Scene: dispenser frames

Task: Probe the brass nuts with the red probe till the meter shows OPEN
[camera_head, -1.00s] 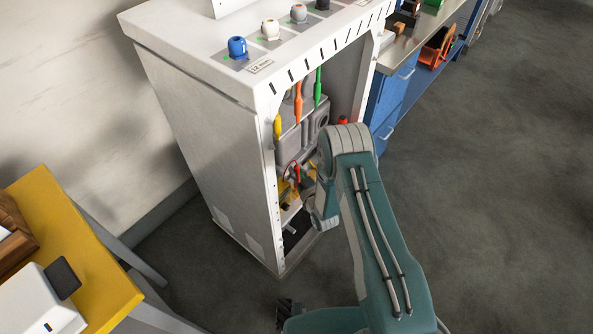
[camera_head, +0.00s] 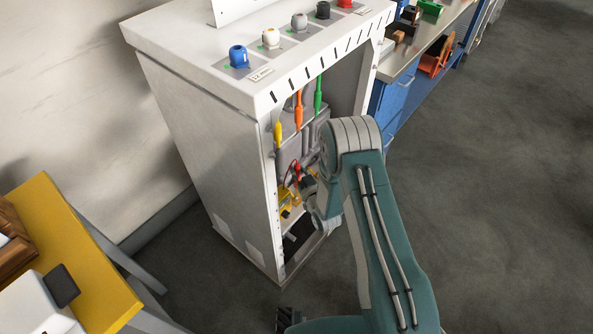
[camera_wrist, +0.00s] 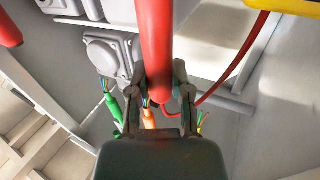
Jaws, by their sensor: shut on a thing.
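My gripper (camera_wrist: 158,95) is shut on the red probe (camera_wrist: 154,45), which runs up out of the top of the wrist view. A thin red lead (camera_wrist: 212,88) curves away to the right behind it. In the head view the gripper is inside the open cabinet, largely hidden behind my arm, with a bit of red (camera_head: 297,168) beside it. No brass nut can be made out. A yellow body (camera_head: 286,198) shows low in the cabinet; I cannot tell whether it is the meter, and no readout is legible.
The white cabinet (camera_head: 190,150) surrounds the gripper with side walls. Green (camera_head: 318,96), orange (camera_head: 298,112) and yellow (camera_head: 277,133) cable ends hang inside. A grey housing (camera_wrist: 108,55) is close to the gripper. A yellow table (camera_head: 60,235) stands at left; open floor lies right.

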